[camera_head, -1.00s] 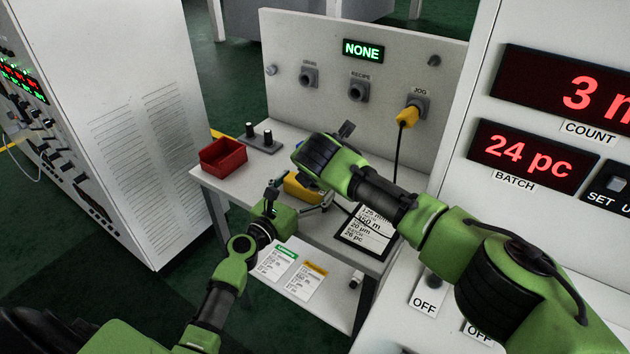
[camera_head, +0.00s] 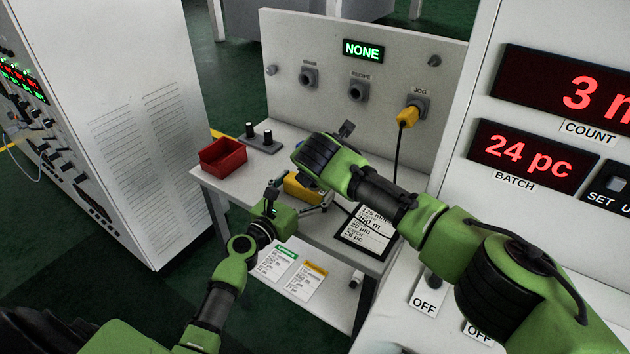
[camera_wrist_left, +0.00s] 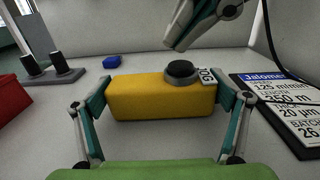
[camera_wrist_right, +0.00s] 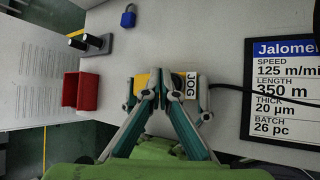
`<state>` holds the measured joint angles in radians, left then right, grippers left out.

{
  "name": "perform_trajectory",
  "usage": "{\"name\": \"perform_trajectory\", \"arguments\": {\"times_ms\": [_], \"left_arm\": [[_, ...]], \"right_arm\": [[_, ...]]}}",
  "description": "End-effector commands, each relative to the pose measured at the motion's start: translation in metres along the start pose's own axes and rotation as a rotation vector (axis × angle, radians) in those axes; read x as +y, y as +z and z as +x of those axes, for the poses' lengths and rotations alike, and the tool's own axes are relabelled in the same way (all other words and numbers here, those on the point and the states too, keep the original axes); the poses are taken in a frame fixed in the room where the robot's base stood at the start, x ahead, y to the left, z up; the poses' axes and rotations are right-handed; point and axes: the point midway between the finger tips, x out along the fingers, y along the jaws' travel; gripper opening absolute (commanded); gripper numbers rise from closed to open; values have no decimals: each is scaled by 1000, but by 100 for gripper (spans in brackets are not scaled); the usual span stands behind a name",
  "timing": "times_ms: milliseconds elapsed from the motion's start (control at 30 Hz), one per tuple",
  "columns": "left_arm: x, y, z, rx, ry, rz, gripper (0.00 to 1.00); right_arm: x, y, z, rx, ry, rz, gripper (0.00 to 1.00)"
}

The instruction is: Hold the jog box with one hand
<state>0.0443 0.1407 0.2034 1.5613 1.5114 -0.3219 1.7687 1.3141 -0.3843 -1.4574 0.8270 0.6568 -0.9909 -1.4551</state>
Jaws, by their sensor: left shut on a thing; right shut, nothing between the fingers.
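The yellow jog box (camera_wrist_left: 150,98), with a black round button (camera_wrist_left: 182,70) and a JOG label, lies on the bench top. In the left wrist view my left gripper (camera_wrist_left: 165,100) has its fingers against both ends of the box and is shut on it. In the head view the box (camera_head: 297,189) is partly hidden behind my right arm. My right gripper (camera_wrist_right: 172,85) is shut and empty, its fingertips just above the box near the button; whether they touch it I cannot tell. The right wrist view shows a little yellow behind the fingers.
A red bin (camera_head: 223,157) and a grey block with two black knobs (camera_head: 260,142) stand on the bench's left. A blue padlock-like item (camera_wrist_right: 128,17) lies behind the box. A job card (camera_wrist_right: 285,90) lies to the right. The jog cable (camera_head: 399,155) runs to the JOG socket (camera_head: 419,100).

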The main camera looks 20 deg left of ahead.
Motion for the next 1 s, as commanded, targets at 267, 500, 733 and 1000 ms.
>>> {"name": "perform_trajectory", "arguments": {"times_ms": [267,500,733,1000], "left_arm": [[0,0,0,1,0,0,69],[0,-1,0,1,0,0,69],[0,0,0,1,0,0,69],[0,0,0,1,0,0,69]], "right_arm": [[0,0,0,0,0,0,0],[-4,-4,5,1,-1,1,0],[-4,-4,6,0,0,0,0],[-5,-5,6,0,0,0,0]]}}
